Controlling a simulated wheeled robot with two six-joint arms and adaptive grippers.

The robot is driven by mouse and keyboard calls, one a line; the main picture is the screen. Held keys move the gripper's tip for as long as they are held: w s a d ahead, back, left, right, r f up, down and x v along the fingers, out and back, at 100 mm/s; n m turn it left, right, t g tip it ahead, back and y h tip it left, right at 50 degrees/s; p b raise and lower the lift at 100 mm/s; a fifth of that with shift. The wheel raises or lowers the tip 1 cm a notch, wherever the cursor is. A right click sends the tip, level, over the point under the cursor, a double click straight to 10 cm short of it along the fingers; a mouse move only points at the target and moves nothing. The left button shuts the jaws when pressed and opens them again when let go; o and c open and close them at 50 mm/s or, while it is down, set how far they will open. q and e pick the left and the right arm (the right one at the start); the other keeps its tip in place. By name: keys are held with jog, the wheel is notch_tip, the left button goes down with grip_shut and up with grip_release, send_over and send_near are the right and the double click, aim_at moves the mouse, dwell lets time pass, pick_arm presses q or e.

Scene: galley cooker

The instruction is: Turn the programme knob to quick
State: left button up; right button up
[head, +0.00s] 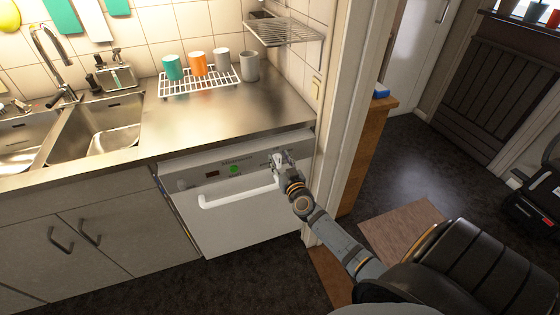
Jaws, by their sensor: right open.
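The dishwasher (240,225) is under the steel counter, its door shut, with a white bar handle (238,194). Its control panel (205,169) has a small dark display (212,174) and a green round light or button (234,169). My right gripper (281,158) is open at the right end of the panel. The programme knob is not clearly visible; the gripper covers that part of the panel. I cannot tell whether the fingers touch the knob, or where it points. My left gripper is not in view.
A white rack (196,89) with several cups stands on the counter, left of a wire shelf (283,33). A steel sink (97,130) is at the left. A door frame (347,120) rises close to the right of the dishwasher. The floor in front is clear.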

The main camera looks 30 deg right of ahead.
grip_shut()
